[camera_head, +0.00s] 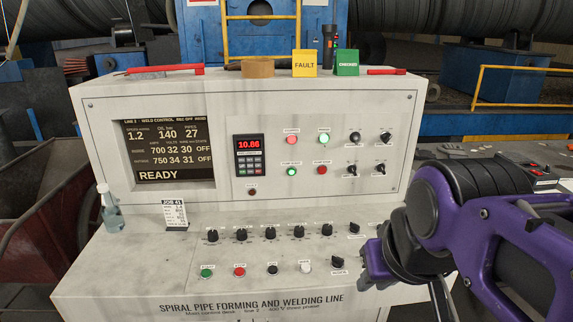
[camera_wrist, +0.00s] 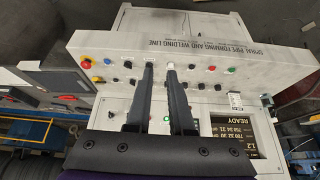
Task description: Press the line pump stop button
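The white control desk (camera_head: 180,240) fills the middle of the head view. Its upright face has a small green button (camera_head: 292,171) and a red button (camera_head: 321,169) side by side; their labels look like pump start and pump stop but are blurred. The lower front row has another green button (camera_head: 207,272) and a red button (camera_head: 239,271), apparently labelled start and stop. These two also show in the wrist view as green (camera_wrist: 231,70) and red (camera_wrist: 211,68). My gripper (camera_wrist: 161,67) is open and empty, its two black fingers apart over the desk. Its fingertips are not clear in the head view.
Several black knobs (camera_head: 270,233) stand out along the sloped desk. A spray bottle (camera_head: 109,208) and job card (camera_head: 174,214) are at the left. My arm covers the right side.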

